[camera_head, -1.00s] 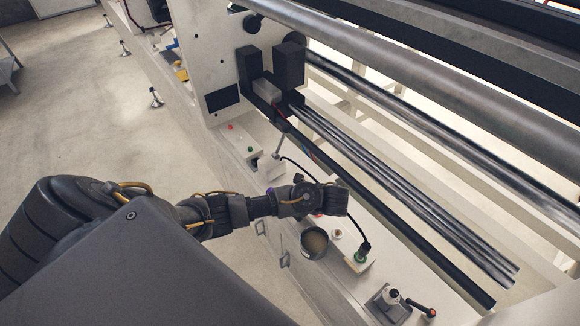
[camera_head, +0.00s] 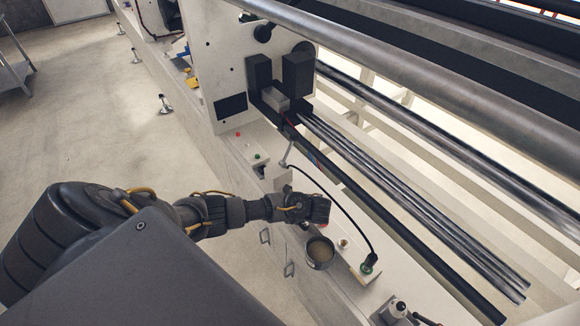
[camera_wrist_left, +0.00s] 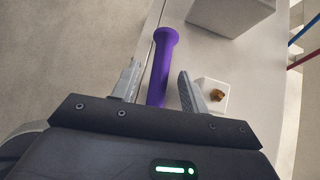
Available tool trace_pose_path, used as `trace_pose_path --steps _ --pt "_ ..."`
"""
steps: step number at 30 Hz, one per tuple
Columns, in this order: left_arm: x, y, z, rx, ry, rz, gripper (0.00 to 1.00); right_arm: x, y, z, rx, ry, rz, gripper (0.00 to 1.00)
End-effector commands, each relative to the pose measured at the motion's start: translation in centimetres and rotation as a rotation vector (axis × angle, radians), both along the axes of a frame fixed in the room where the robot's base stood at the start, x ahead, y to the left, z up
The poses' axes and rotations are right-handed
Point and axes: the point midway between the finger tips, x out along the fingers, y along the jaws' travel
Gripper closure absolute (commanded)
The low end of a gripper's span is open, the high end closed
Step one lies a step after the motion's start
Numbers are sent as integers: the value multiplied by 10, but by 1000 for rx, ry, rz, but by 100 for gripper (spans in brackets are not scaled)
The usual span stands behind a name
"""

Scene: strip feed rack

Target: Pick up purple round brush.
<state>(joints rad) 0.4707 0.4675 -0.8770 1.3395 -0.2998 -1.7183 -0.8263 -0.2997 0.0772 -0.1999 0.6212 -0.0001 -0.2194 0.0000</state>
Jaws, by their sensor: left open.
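The purple round brush (camera_wrist_left: 161,62) shows in the left wrist view as a purple rod with a wider round end. It lies between the two open fingers of my left gripper (camera_wrist_left: 160,88), and its near end is hidden behind the gripper body. I cannot tell whether the fingers touch it. In the head view my left gripper (camera_head: 318,210) hangs over the machine's white ledge, and the brush is hidden there. My right gripper is not in view.
A round metal pot (camera_head: 319,252) stands on the ledge just below my gripper. A black cable arches to a green-based connector (camera_head: 369,264) on a white block. Long metal bars (camera_head: 420,205) run along the right.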

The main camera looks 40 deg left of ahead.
Motion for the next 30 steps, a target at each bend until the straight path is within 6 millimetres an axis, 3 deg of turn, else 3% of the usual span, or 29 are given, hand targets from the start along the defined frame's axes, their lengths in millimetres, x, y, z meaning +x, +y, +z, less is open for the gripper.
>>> trace_pose_path --steps 9,19,30 --pt "1 4 -4 0 -1 0 55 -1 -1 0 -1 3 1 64" --pt "1 4 -4 -1 0 0 99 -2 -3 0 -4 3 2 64" --pt "1 4 -1 -1 -1 0 100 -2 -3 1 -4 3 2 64"
